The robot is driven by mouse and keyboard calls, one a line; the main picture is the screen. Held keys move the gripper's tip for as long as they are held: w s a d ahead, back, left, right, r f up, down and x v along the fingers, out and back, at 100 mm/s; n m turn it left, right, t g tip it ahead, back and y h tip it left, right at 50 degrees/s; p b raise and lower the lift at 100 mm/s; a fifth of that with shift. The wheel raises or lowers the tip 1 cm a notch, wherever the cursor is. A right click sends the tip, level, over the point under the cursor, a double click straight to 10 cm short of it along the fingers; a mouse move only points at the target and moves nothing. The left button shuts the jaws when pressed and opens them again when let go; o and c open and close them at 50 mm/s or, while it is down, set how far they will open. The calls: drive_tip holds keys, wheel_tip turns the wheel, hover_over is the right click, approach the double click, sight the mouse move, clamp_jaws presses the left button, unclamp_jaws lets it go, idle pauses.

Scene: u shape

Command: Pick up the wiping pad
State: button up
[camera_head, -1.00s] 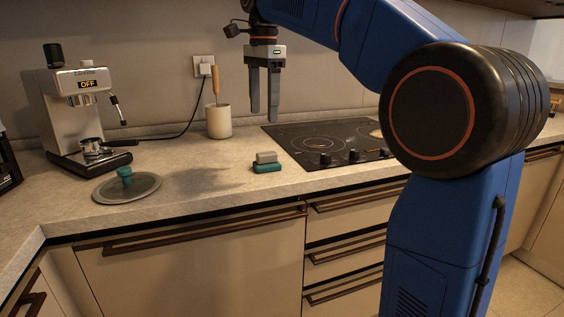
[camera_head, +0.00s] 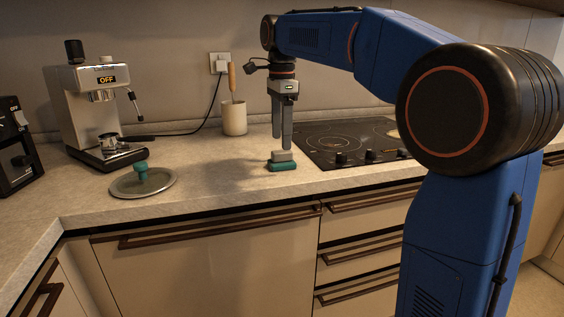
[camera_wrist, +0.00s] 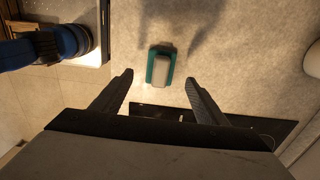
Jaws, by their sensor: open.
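The wiping pad (camera_head: 283,166) lies on the countertop just left of the cooktop, with a teal base and a grey block on top. It also shows in the wrist view (camera_wrist: 160,69), upper middle. My gripper (camera_head: 282,140) points down close above and behind the pad in the head view. In the wrist view my gripper (camera_wrist: 160,82) has its two fingers spread wide with nothing between them. The pad lies beyond the fingertips, roughly centred between them, and does not appear held.
A black cooktop (camera_head: 350,140) is to the right. A cup (camera_head: 234,118) with a wooden-handled tool stands behind. A round lid (camera_head: 143,183) with a teal knob and a coffee machine (camera_head: 95,115) are to the left. The counter's front edge is close to the pad.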

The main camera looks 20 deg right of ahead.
sight(282, 155)
drive_tip(key=shift+d+f, duration=0.1)
drive_tip(key=shift+f, duration=3.35)
drive_tip(key=c, duration=1.2)
drive_tip(key=shift+c, duration=0.2)
wheel_tip(282, 155, up, 10)
